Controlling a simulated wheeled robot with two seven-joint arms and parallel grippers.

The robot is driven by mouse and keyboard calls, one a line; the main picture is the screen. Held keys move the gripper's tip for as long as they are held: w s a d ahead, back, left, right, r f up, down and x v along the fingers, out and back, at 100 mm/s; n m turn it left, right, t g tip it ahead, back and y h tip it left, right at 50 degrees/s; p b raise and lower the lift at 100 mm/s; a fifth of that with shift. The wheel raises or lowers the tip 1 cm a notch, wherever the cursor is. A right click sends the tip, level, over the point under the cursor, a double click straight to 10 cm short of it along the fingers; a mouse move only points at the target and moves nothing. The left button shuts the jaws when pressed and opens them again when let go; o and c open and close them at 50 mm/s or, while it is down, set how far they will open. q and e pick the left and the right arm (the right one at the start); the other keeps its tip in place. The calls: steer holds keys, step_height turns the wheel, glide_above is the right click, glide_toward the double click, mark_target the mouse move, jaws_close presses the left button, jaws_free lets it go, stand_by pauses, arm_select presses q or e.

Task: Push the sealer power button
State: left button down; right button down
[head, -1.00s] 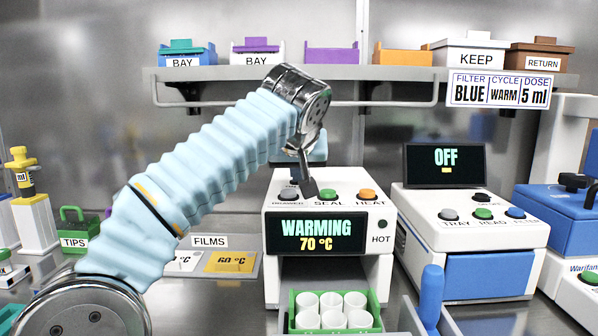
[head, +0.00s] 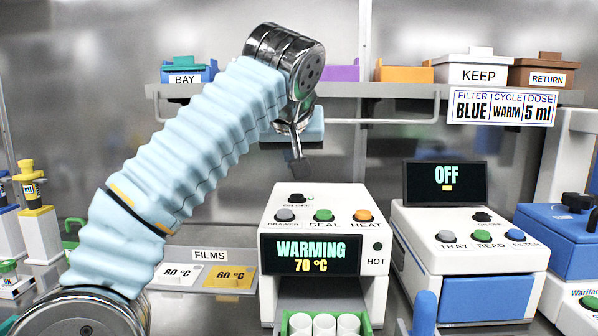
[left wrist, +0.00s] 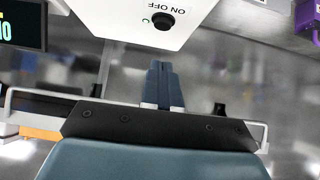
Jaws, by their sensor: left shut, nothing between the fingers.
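The sealer (head: 268,225) stands in the middle of the head view, its screen (head: 310,251) reading WARMING 70 °C. Its black power button (head: 297,198), marked ON OFF, sits at the back of the sloping top. In the left wrist view the power button (left wrist: 162,20) shows with a small lit green lamp beside it. My left gripper (head: 297,170) is shut and empty, hanging above and behind the button, apart from it. Its closed fingers (left wrist: 165,68) show below the button in the left wrist view. My right gripper is not in view.
Grey, green and orange buttons (head: 323,215) line the sealer's front. A green rack of white cups (head: 285,325) is below. A reader (head: 420,215) with an OFF screen stands to the right. A shelf (head: 400,92) with bins runs behind the arm.

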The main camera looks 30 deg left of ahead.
arm_select(q)
steer(key=v, duration=0.5)
steer(key=shift+w+r, duration=0.1)
steer(key=shift+w, duration=0.05)
stand_by(1.1)
